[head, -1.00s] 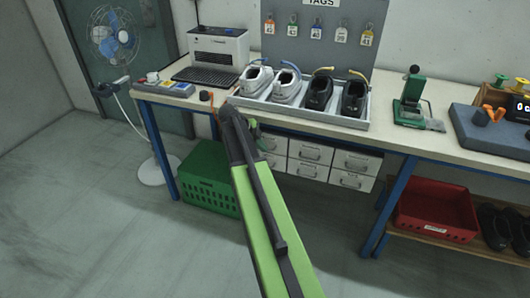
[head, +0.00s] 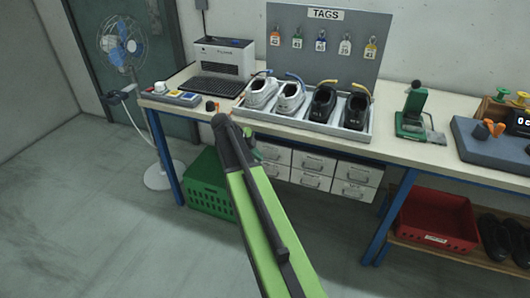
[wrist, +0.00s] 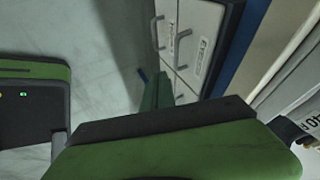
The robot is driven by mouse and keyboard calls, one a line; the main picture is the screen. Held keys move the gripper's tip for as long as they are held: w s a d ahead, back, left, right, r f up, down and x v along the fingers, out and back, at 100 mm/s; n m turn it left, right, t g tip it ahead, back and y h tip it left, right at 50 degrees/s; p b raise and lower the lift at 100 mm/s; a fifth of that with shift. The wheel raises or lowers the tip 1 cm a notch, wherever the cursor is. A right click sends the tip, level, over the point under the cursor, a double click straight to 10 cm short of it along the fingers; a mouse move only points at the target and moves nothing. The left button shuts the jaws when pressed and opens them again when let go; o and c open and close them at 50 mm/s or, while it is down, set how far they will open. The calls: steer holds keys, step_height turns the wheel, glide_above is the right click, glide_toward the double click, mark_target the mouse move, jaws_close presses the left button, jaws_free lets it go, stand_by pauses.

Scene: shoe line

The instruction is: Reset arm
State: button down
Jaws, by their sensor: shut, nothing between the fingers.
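My green and black arm reaches up from the bottom of the head view to the front edge of the workbench (head: 420,150). Its far joint is bent in front of that edge. A small green part of my gripper (head: 251,143) shows just beyond the joint, mostly hidden by the arm. In the wrist view, the green fingers of my gripper (wrist: 157,92) are together and hold nothing. They point past white drawers (wrist: 190,40) toward the floor.
A grey tray (head: 300,127) holds white and black shoes. A tag board (head: 320,60), printer (head: 223,52) and green press (head: 412,115) stand on the bench. A green crate (head: 207,190) and red bin (head: 436,222) are below. The floor at left is clear, beside a fan (head: 122,45).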

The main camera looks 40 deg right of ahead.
steer(key=p+v, duration=0.3)
steer(key=v, duration=0.3)
steer(key=shift+s, duration=0.1)
